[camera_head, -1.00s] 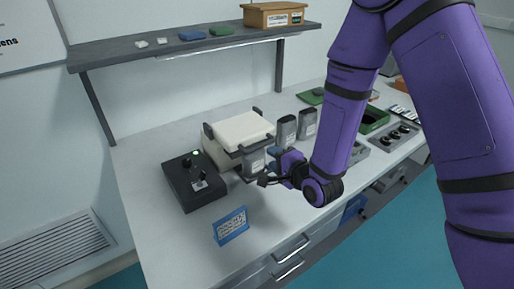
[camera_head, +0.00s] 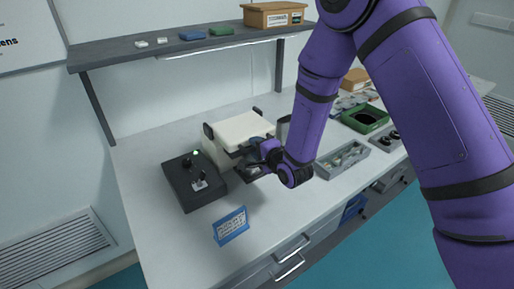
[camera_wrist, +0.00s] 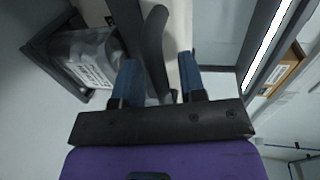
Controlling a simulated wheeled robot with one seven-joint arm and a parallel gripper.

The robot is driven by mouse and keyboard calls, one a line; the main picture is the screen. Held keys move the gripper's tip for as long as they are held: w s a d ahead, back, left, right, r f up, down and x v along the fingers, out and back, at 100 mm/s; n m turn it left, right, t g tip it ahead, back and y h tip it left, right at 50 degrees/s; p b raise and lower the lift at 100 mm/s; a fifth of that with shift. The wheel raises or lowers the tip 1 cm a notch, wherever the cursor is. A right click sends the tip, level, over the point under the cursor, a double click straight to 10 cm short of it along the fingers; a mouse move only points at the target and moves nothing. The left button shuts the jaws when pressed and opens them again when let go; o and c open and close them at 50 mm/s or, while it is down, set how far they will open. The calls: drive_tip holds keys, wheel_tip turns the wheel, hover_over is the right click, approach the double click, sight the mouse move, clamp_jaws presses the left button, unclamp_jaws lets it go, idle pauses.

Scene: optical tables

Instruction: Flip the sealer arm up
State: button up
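The sealer (camera_head: 243,127) has a cream body with dark parts at its corners and front, and stands on the table. My gripper (camera_head: 258,149) is at its front right side, partly hidden by my arm. In the wrist view the two blue fingers of my gripper (camera_wrist: 159,62) are apart. A dark curved bar (camera_wrist: 154,45), which looks like the sealer arm's handle, lies between them, with a cream surface beside it. I cannot see clear contact between fingers and bar. How far the arm is raised is unclear.
A black control box (camera_head: 192,181) with a green light stands left of the sealer. A blue sign (camera_head: 231,225) stands in front. A grey tray (camera_head: 342,160) and green bin (camera_head: 364,119) are at right. A labelled grey container (camera_wrist: 88,62) is close to the fingers. A shelf (camera_head: 140,54) spans behind.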

clamp_jaws()
